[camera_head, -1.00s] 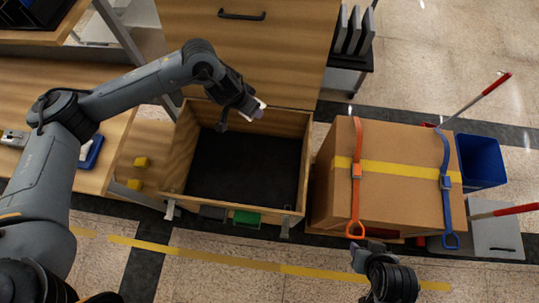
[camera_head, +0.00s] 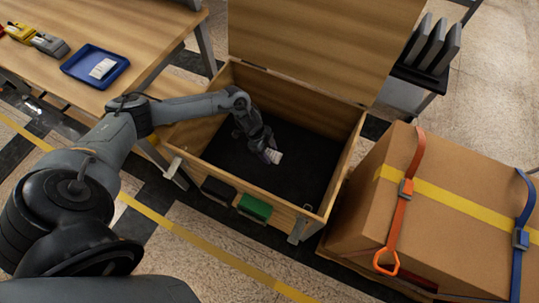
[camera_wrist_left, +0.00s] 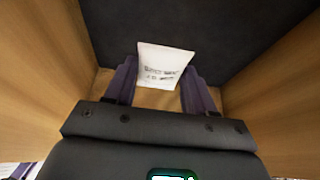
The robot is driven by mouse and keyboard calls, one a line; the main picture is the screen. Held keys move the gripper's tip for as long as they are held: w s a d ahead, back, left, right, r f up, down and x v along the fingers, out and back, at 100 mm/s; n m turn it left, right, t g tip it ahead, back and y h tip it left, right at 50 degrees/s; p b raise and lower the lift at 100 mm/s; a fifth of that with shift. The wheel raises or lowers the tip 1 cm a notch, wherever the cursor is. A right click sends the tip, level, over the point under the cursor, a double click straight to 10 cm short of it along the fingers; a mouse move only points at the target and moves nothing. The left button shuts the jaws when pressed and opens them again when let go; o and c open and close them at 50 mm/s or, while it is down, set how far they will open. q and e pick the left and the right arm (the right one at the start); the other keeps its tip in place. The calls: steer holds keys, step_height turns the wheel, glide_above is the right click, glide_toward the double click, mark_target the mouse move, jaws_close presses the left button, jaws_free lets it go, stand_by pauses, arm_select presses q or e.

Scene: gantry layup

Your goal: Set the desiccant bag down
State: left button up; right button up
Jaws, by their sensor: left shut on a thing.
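The desiccant bag (camera_head: 275,156) is a small white packet with printed text. It also shows in the left wrist view (camera_wrist_left: 165,62), between the two fingers. My left gripper (camera_head: 266,150) is shut on it and points down inside the open wooden crate (camera_head: 345,165). In the left wrist view my left gripper (camera_wrist_left: 158,80) has one finger on each side of the bag, with crate walls around and the dark floor beyond. I cannot tell whether the bag touches the floor. My right gripper is out of view.
The crate's lid (camera_head: 310,45) stands open behind. A strapped cardboard box (camera_head: 450,220) stands to the right. A blue tray (camera_head: 75,70) with another white packet (camera_head: 102,68) sits on the left bench (camera_head: 130,30). The crate's dark floor (camera_head: 305,165) looks clear.

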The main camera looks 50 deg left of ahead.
arm_select(q)
step_height(320, 180, down, 5)
steer(key=s+a+b, duration=0.2)
steer(key=a, duration=0.1)
steer(key=b, duration=0.4)
glide_above(241, 166)
steer(key=f, duration=0.5)
steer(key=shift+w+a, duration=0.1)
steer(key=shift+a, duration=0.1)
steer(key=shift+s+a+f+b, duration=0.3)
steer(key=shift+s+a, duration=0.05)
steer(key=shift+a, duration=0.15)
steer(key=shift+f+b, duration=1.4)
steer(key=shift+f, duration=0.55)
steer(key=shift+f, duration=0.1)
steer(key=shift+f, duration=0.1)
steer(key=o, duration=1)
steer(key=shift+o, duration=0.2)
